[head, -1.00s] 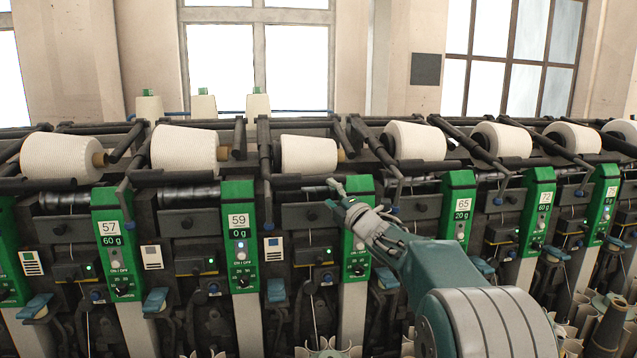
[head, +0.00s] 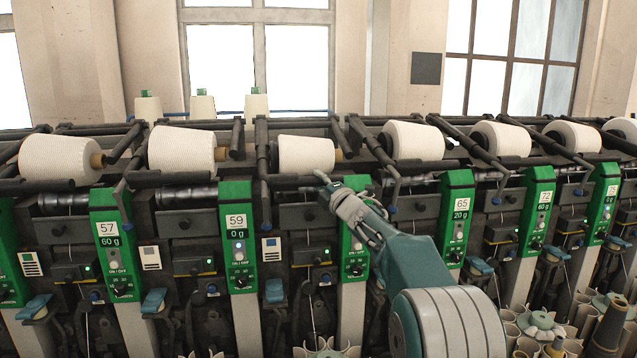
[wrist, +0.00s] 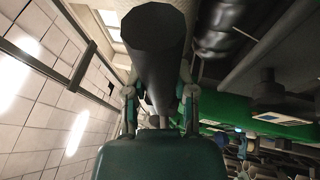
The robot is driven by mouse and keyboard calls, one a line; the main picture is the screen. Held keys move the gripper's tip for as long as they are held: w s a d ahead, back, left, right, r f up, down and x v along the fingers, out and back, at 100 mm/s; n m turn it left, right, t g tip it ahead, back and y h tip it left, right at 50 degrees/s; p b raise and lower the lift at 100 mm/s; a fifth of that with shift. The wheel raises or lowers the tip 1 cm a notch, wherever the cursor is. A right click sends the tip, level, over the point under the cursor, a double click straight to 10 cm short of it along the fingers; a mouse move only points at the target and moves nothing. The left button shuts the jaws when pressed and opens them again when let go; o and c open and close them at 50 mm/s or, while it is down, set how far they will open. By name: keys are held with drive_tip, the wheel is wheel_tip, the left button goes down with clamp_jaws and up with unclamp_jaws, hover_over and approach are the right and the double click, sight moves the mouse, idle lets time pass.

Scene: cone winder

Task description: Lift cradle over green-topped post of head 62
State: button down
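The post of head 62 (head: 355,262) has a green top and stands between the posts marked 59 and 65; my gripper and wrist hide its number in the head view. The cradle (head: 262,160) of this head carries a white cone (head: 306,154), and its dark bar (head: 298,181) runs across left of the post top. My gripper (head: 322,184) is at the right end of that bar, in front of and beside the green top. In the wrist view a thick dark bar (wrist: 158,50) lies between my two spread fingers (wrist: 158,98); firm contact is not clear.
Post 59 (head: 238,225) stands to the left and post 65 (head: 457,215) to the right, close to my arm. Neighbouring cradles and cones line the machine, including a cone (head: 413,140) at the right.

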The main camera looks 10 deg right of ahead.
wheel_tip(320, 180, up, 11)
drive_tip(key=s, duration=0.1)
drive_tip(key=shift+s, duration=0.4)
drive_tip(key=shift+a, duration=0.1)
drive_tip(key=shift+c, duration=2.2)
unclamp_jaws()
drive_tip(key=shift+a+f, duration=0.1)
drive_tip(key=shift+s, duration=0.1)
drive_tip(key=v, duration=1.1)
drive_tip(key=shift+s+d, duration=0.25)
drive_tip(key=shift+s, duration=0.05)
drive_tip(key=shift+f, duration=0.15)
